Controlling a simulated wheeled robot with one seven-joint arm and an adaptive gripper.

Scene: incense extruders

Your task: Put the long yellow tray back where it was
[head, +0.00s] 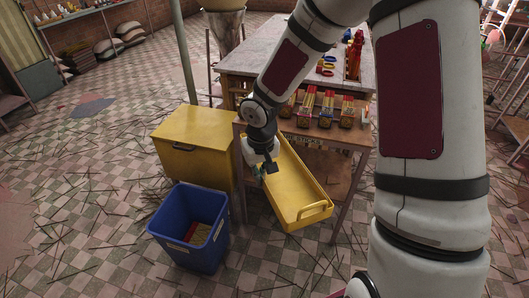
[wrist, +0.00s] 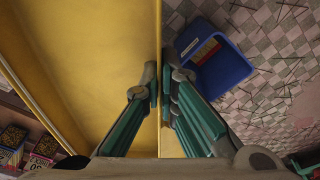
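The long yellow tray (head: 291,185) is in front of the small wooden table, slanting from the table's front toward the lower right, with a loop handle at its near end. My gripper (head: 267,169) is at the tray's left long side. In the wrist view my gripper (wrist: 160,76) has one finger on each side of the tray's thin wall, closed on it. The tray's inside (wrist: 85,60) fills the left of that view and looks empty. Its far end is partly hidden by my arm, and I cannot tell what supports its underside.
A yellow chest (head: 193,140) stands left of the tray. A blue bin (head: 190,228) with something red and yellow inside stands on the floor in front. The small table (head: 330,135) holds several red-and-yellow boxes; a lower shelf (head: 345,180) is beneath. Thin sticks litter the tiled floor.

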